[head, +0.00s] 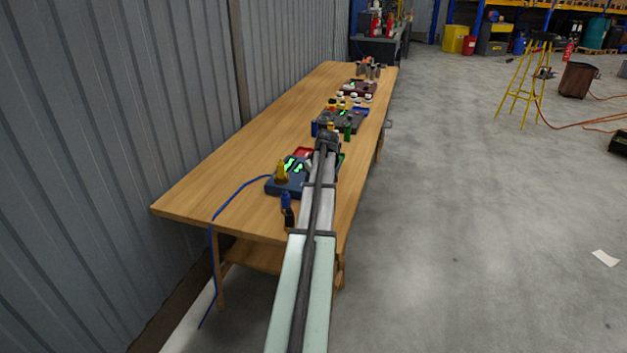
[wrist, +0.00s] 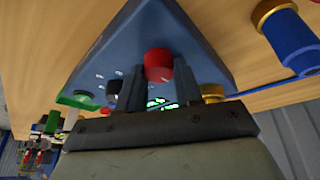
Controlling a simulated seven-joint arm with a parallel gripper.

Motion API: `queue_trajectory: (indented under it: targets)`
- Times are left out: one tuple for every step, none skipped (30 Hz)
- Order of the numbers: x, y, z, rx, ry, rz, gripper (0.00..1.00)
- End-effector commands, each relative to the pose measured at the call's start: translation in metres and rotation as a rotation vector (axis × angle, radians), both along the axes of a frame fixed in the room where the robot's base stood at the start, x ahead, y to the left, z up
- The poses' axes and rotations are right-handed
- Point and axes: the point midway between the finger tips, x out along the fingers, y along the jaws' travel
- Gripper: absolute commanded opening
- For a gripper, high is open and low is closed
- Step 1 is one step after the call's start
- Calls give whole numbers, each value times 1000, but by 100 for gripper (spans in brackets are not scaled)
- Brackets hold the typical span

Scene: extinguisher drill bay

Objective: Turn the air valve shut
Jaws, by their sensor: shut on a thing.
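In the wrist view, my gripper (wrist: 159,84) has its two dark fingers on either side of a round red knob (wrist: 158,62) and is shut on it. The knob stands on a blue box (wrist: 200,35), and I take it to be the air valve. Its turned angle cannot be read from here. In the head view, the blue box (head: 272,187) with bright green markings lies on the near part of the table. My arm hides part of that box, and the gripper cannot be made out there.
A blue hose (head: 231,203) runs over the table's near left edge. A blue bottle-like part (head: 286,201) stands close by. Other panels (head: 340,119) lie farther along the wooden table (head: 220,175).

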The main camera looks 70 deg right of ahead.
Motion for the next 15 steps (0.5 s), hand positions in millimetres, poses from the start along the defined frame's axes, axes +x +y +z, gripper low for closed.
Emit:
queue_trajectory:
  targets:
    - [-1,-1,0,-1,3,2,5]
    - [-1,-1,0,-1,3,2,5]
    - [-1,-1,0,-1,3,2,5]
    - [-1,-1,0,-1,3,2,4]
    - [-1,-1,0,-1,3,1,4]
    - [-1,-1,0,-2,4,1,4]
    - [-1,-1,0,-2,4,1,4]
    - [-1,-1,0,-2,4,1,4]
    - [-1,-1,0,-2,4,1,36]
    - [-1,-1,0,-2,4,1,39]
    - [-1,-1,0,-2,4,1,42]
    - [-1,-1,0,-1,2,0,45]
    - [-1,-1,0,-1,2,0,48]
    - [-1,-1,0,-1,2,0,51]
    - [-1,-1,0,-1,2,0,55]
